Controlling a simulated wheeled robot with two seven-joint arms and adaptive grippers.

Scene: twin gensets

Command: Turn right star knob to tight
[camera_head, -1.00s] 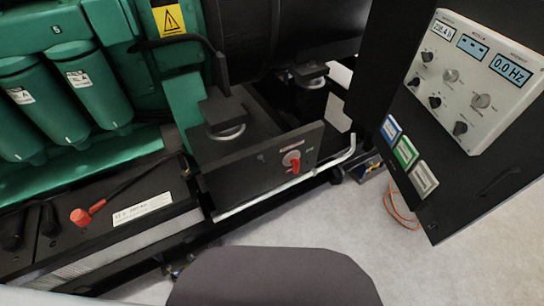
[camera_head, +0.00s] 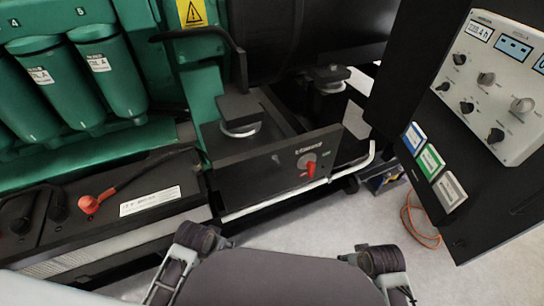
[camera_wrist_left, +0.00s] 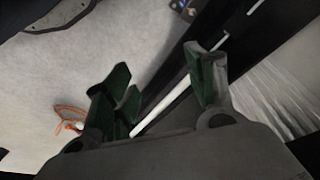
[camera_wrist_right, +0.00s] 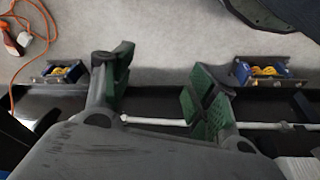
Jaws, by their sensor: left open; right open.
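I cannot make out a clear star knob in any view. The head view shows a red rotary handle (camera_head: 310,168) on the front of a black box (camera_head: 265,175), and several small dark and grey knobs on a control panel (camera_head: 500,85) at the right. Which of these, if any, is the right star knob I cannot tell. My left gripper (camera_wrist_left: 165,88) is open and empty, with green-padded fingers over pale floor and a white rail. My right gripper (camera_wrist_right: 165,75) is open and empty before a dark frame edge. Neither gripper's fingers show in the head view.
Green filter canisters (camera_head: 115,80) line the left. A red-capped terminal (camera_head: 90,204) sits on a black battery box. A white rail (camera_head: 290,192) runs along the frame. An orange cable (camera_head: 420,222) lies on the floor below the panel. Open floor is at the lower right.

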